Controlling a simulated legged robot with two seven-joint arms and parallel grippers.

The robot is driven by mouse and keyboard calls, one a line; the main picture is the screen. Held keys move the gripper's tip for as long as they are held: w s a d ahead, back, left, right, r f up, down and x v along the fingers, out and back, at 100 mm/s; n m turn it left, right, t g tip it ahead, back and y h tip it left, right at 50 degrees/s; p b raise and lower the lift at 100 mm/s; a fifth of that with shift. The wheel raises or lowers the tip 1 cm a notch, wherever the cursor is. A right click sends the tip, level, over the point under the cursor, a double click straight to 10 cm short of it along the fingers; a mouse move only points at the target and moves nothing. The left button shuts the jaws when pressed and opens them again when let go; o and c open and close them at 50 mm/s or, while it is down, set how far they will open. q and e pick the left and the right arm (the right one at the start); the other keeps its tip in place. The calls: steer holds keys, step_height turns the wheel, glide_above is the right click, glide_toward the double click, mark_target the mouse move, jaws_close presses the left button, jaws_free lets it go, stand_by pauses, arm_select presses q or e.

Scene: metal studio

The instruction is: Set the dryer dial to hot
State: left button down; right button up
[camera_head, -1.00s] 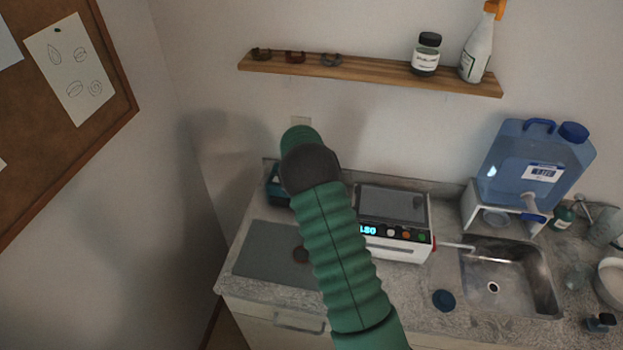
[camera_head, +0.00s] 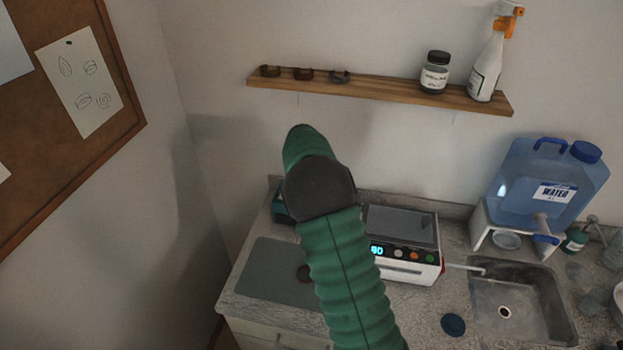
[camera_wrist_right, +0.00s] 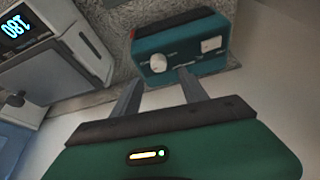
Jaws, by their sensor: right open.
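The dryer, as far as I can tell, is a small teal box (camera_wrist_right: 190,45) on the counter, seen in the right wrist view. The small print around the dial is too blurred to read. My right gripper (camera_wrist_right: 157,84) is open and empty, its fingertips near the dial. I cannot tell whether they touch it. In the head view my green arm hides most of the dryer (camera_head: 281,208), and its gripper is hidden too. My left gripper is out of view.
A white machine (camera_head: 411,268) with a lit display stands right of the dryer. A grey mat (camera_head: 262,272) lies in front. Further right are a sink (camera_head: 520,315) and a blue water jug (camera_head: 545,185). A wooden shelf (camera_head: 380,90) hangs above.

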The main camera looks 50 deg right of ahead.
steer(key=v, duration=0.9)
steer(key=shift+a+b, duration=0.15)
steer(key=shift+b, duration=0.3)
steer(key=a+f+n+y, duration=0.1)
steer(key=a+f+n, duration=0.15)
steer(key=a, duration=0.45)
steer(key=a+f+n+y, duration=0.1)
steer(key=a+f+n, duration=0.1)
steer(key=a+f, duration=0.35)
steer(key=s+a+f+n+y, duration=0.1)
steer(key=s+a+f+n, duration=0.2)
steer(key=s+a, duration=0.4)
steer(key=s+a+f+n+y+b, duration=0.1)
steer(key=s+a+f+n, duration=0.3)
steer(key=a, duration=1)
steer(key=s+n, duration=0.2)
steer(key=s, duration=0.1)
steer(key=shift+s+a+t, duration=0.3)
steer(key=shift+t, duration=0.1)
steer(key=shift+a, duration=0.2)
steer(key=shift+a, duration=0.15)
